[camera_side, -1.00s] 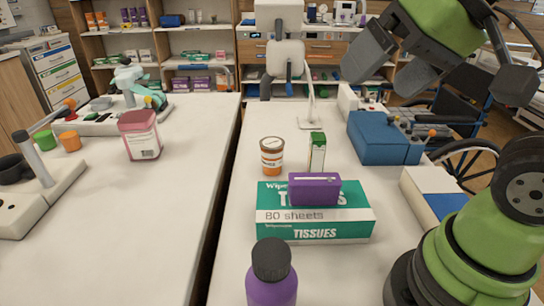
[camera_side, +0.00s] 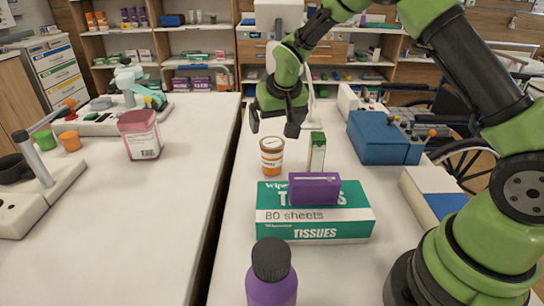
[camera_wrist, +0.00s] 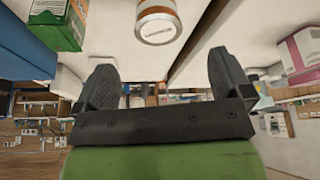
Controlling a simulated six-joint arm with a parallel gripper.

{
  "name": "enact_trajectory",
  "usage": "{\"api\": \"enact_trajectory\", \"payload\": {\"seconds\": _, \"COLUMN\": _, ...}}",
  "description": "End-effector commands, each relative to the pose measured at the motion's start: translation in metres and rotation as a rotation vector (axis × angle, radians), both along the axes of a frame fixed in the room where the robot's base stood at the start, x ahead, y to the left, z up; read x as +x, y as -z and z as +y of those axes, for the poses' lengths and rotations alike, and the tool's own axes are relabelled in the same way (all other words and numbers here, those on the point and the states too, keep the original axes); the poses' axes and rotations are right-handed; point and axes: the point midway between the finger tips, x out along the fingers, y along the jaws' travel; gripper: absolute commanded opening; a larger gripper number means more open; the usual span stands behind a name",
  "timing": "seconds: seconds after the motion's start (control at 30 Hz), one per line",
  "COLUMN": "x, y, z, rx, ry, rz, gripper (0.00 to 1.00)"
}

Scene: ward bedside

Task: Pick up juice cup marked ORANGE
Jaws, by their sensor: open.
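The juice cup (camera_side: 272,158) is a small orange cup with a white label and a pale lid. It stands upright on the white table; I cannot read the word on its label. It also shows at the top of the wrist view (camera_wrist: 157,22), partly cut off by the frame. My gripper (camera_side: 273,128) is open and empty, with its fingers pointing down just above and near the cup in the side view. In the wrist view, the two dark fingers (camera_wrist: 162,76) are spread apart and the cup lies beyond their tips, not between them.
A green and white carton (camera_side: 317,153) stands close to the cup's right. A tissue box (camera_side: 314,225) with a purple box (camera_side: 314,189) on it is in front. A purple bottle (camera_side: 271,278) is nearer. A blue box (camera_side: 380,140) is at right; a gap separates the left table.

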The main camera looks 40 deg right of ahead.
Motion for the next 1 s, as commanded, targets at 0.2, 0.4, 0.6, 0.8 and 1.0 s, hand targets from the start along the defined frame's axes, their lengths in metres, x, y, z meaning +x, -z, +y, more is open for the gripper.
{"api": "enact_trajectory", "payload": {"seconds": 0.2, "x": 0.010, "y": 0.031, "z": -0.005, "rx": 0.000, "ry": -0.001, "rz": 0.003, "gripper": 0.97}}
{"api": "enact_trajectory", "payload": {"seconds": 0.4, "x": 0.016, "y": 0.045, "z": -0.008, "rx": 0.001, "ry": 0.000, "rz": 0.002, "gripper": 0.97}}
{"api": "enact_trajectory", "payload": {"seconds": 0.6, "x": 0.025, "y": 0.073, "z": -0.015, "rx": 0.001, "ry": 0.000, "rz": 0.003, "gripper": 0.97}}
{"api": "enact_trajectory", "payload": {"seconds": 0.8, "x": 0.030, "y": 0.085, "z": -0.017, "rx": 0.002, "ry": -0.002, "rz": 0.000, "gripper": 0.97}}
{"api": "enact_trajectory", "payload": {"seconds": 1.0, "x": 0.030, "y": 0.085, "z": -0.017, "rx": 0.002, "ry": -0.002, "rz": 0.000, "gripper": 0.97}}
